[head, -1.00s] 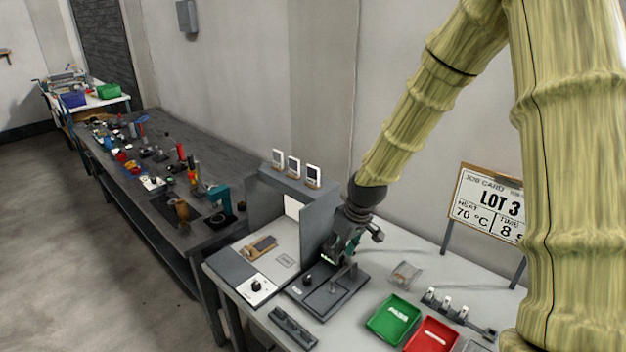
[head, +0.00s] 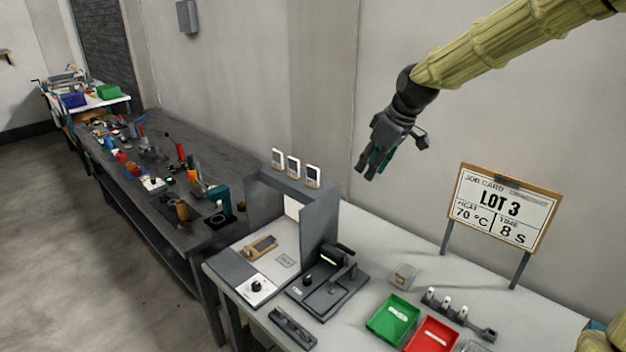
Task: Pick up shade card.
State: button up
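Three small upright cards with pale frames and grey faces stand in wooden holders on top of the grey booth: a left card (head: 278,159), a middle card (head: 294,166) and a right card (head: 313,175). They look like the shade cards; which one is meant I cannot tell. My gripper (head: 370,171) is raised in front of the back wall, to the right of the cards and apart from them. Its fingers point down and look parted, with nothing visible between them.
Below the cards is the booth (head: 320,211), with a black press-like device (head: 330,283) to its right. A green tray (head: 393,319), a red tray (head: 431,336) and a job card board (head: 502,207) stand farther right. A cluttered dark bench (head: 160,215) is at left.

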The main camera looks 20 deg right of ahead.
aim_at(312, 172)
jog(key=i, duration=1)
